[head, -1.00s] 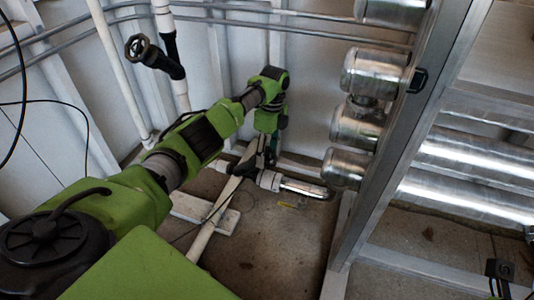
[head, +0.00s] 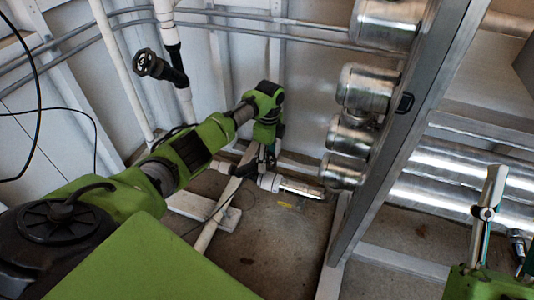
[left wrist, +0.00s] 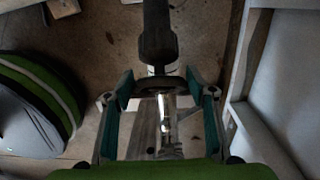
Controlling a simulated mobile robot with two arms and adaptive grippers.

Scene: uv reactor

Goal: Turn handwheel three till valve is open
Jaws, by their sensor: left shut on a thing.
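My left gripper (head: 264,160) is low by the wall, at the white pipe fitting (head: 268,181) on the floor-level pipe. In the left wrist view, its two fingers (left wrist: 160,100) stand on either side of a dark handwheel (left wrist: 158,86) and are shut on it. A black valve body (left wrist: 158,38) lies beyond the wheel. No number is readable, and the arm partly hides the wheel in the head view. My right gripper (head: 497,225) partly shows at the lower right edge of the head view, away from the valves; its finger opening is unclear.
Another black handwheel (head: 147,62) sits on the upright white pipe at upper left. A metal frame (head: 400,140) with shiny cylinders (head: 368,88) stands right of my left arm. A white block (head: 203,211) lies on the floor. Open floor (head: 285,240) is in front.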

